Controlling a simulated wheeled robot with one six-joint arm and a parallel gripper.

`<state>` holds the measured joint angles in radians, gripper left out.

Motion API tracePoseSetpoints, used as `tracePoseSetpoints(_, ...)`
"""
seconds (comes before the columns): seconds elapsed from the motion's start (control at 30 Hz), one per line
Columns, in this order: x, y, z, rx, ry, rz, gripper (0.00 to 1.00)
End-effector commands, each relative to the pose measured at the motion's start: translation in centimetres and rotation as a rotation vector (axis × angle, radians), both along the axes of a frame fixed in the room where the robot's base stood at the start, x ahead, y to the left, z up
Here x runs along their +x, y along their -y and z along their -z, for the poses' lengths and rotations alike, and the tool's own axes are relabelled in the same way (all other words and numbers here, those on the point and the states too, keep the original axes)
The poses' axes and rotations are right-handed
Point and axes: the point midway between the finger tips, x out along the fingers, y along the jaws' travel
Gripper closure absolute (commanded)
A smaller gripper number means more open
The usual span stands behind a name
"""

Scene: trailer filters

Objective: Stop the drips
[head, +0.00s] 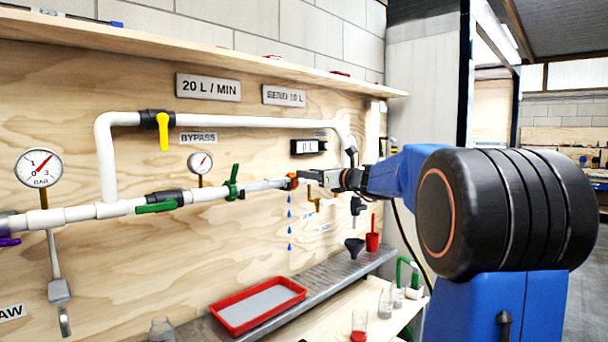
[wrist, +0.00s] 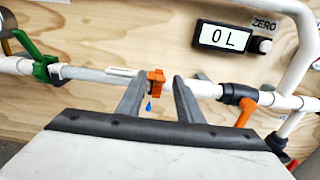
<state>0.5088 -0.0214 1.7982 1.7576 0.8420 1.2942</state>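Blue drips (head: 290,230) fall in a line below a small orange fitting (head: 291,180) on the white pipe. In the wrist view, the orange fitting (wrist: 156,77) has one blue drop (wrist: 149,106) under it. My gripper (wrist: 160,86) is open, with its two fingers apart and the fitting between them, nearer the left finger. I cannot tell whether that finger touches it. In the head view my gripper (head: 304,178) reaches in from the right at the fitting. A red-rimmed tray (head: 233,328) lies on the ledge below.
A green-handled valve (head: 233,181) is left of the fitting; an orange-handled valve (wrist: 245,112) is right of it. The bypass pipe (head: 250,121) with a yellow handle (head: 163,132) runs above. The display (wrist: 224,37) reads 0 L.

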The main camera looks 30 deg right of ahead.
Motion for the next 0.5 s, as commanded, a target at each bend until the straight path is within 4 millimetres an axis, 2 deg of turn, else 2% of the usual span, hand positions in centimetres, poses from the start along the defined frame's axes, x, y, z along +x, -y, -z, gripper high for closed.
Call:
tracePoseSetpoints(0.2, 2.2, -0.7, 0.0, 0.000, 0.000, -0.001, 0.67)
tracePoseSetpoints(0.5, 2.7, -0.9, -0.1, -0.001, 0.001, 0.000, 0.67)
